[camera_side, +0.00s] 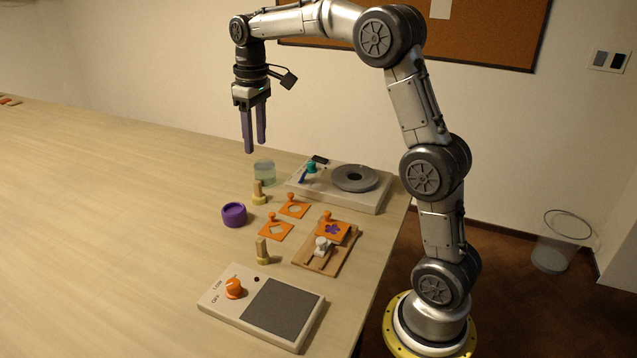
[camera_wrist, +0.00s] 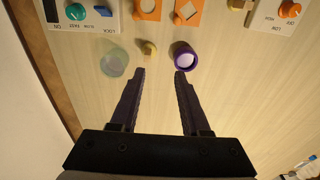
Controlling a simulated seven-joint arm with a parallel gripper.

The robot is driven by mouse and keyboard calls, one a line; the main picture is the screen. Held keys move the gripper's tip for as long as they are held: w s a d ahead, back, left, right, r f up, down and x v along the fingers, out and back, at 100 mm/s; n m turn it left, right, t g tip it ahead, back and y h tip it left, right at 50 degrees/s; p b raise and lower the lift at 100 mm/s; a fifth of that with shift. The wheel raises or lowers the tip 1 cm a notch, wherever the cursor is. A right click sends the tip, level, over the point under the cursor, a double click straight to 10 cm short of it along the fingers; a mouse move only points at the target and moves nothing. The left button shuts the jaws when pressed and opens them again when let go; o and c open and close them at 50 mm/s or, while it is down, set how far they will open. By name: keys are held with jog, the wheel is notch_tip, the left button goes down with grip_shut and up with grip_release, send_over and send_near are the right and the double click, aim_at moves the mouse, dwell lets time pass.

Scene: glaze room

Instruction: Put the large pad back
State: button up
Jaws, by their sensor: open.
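Two pads with upright wooden handles and yellowish bases stand on the table. One pad (camera_side: 259,194) is near the glass jar, and it also shows in the wrist view (camera_wrist: 150,49). The other pad (camera_side: 263,254) is closer to the side camera, behind the box with the orange knob; the wrist view shows it partly at the top edge (camera_wrist: 238,5). I cannot tell for sure which is the large one. My gripper (camera_side: 256,148) is open and empty, pointing down well above the table; its fingers (camera_wrist: 159,73) frame the area below the jar and first pad.
A purple pot (camera_side: 234,215), a clear jar (camera_side: 264,172), orange stencils (camera_side: 276,231) and a wooden tray with a clamp (camera_side: 313,262) stand close by. A turntable unit (camera_side: 376,192) is behind; a knobbed box with a grey plate (camera_side: 280,306) is in front.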

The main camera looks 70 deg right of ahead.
jog(key=s+a+r+t, duration=0.1)
jog(key=s+a+t, duration=0.1)
jog(key=s+a, duration=0.5)
jog(key=s+a+r+t, duration=0.15)
jog(key=s+a, duration=0.25)
jog(key=s, duration=0.8)
jog(key=s+a+f+t, duration=0.1)
jog(key=s+a+f, duration=0.1)
jog(key=s+f, duration=0.3)
jog(key=s, duration=0.3)
jog(key=shift+f, duration=0.2)
